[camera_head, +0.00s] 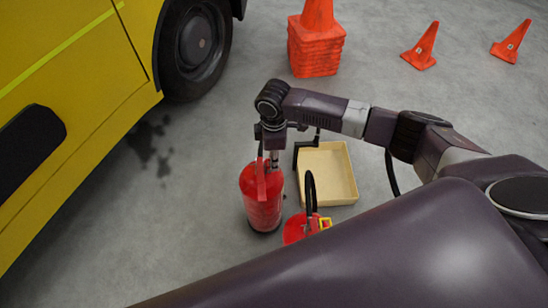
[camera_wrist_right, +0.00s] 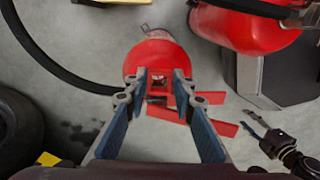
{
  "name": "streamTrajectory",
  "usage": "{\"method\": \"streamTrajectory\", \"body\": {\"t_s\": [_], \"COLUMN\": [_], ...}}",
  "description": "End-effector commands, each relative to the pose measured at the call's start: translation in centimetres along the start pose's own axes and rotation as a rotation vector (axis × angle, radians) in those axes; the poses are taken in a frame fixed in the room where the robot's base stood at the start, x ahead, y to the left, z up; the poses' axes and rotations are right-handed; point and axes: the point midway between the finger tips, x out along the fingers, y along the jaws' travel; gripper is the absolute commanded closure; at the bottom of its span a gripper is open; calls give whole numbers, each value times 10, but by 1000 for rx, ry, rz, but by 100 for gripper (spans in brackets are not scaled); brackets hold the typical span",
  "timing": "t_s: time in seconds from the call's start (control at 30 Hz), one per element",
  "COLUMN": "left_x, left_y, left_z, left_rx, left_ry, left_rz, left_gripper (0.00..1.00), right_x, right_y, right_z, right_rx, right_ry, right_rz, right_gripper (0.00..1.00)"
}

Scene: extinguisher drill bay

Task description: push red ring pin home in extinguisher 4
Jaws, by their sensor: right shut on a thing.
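A red extinguisher (camera_head: 262,202) stands upright on the floor in the head view. My right gripper (camera_head: 272,160) is at its top. In the right wrist view the extinguisher (camera_wrist_right: 150,55) is seen from above, with its red handle levers (camera_wrist_right: 215,123) below. My right gripper (camera_wrist_right: 160,82) is shut on a small red part between its fingertips, apparently the red ring pin (camera_wrist_right: 159,84). The fingers hide how deep the pin sits. No number can be read. My left gripper (camera_wrist_right: 252,124) shows small at lower right there, apparently open and empty; the head view does not show it.
A second red extinguisher (camera_head: 297,228) with a black hose stands close at right, partly hidden by my arm. A cream tray (camera_head: 345,178) lies behind it. A yellow vehicle (camera_head: 70,100) is at left. Orange cones (camera_head: 316,50) stand at the back. Grey floor between is free.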

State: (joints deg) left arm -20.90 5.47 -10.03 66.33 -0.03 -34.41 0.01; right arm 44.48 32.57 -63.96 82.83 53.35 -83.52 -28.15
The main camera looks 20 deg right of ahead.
Motion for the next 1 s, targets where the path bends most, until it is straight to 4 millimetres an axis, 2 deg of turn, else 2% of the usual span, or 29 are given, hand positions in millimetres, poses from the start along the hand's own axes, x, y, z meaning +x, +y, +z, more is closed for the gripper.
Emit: {"method": "streamTrajectory", "body": {"t_s": [0.27,0.3,0.47,0.67,0.77,0.87,1.0], "left_x": [1,1,1,1,2,2,3], "left_y": [2,2,2,2,13,14,13], "left_z": [3,3,3,4,23,27,27], "left_rx": [1,1,1,1,0,2,3], "left_ry": [-7,-7,-7,-8,-38,-46,-46], "left_rz": [2,2,2,2,16,18,17], "left_gripper": [56,56,56,56,56,56,56], "right_x": [1,1,1,0,-1,-7,-26], "right_y": [-3,-3,-2,-1,-1,0,0], "right_z": [-4,-4,-2,-1,-1,-2,-2], "right_rx": [-6,-6,-4,-2,-2,-2,-4], "right_ry": [7,7,4,2,2,3,4], "right_rz": [-6,-6,-4,-2,-1,0,1], "right_gripper": [100,74,57,56,56,56,56]}}
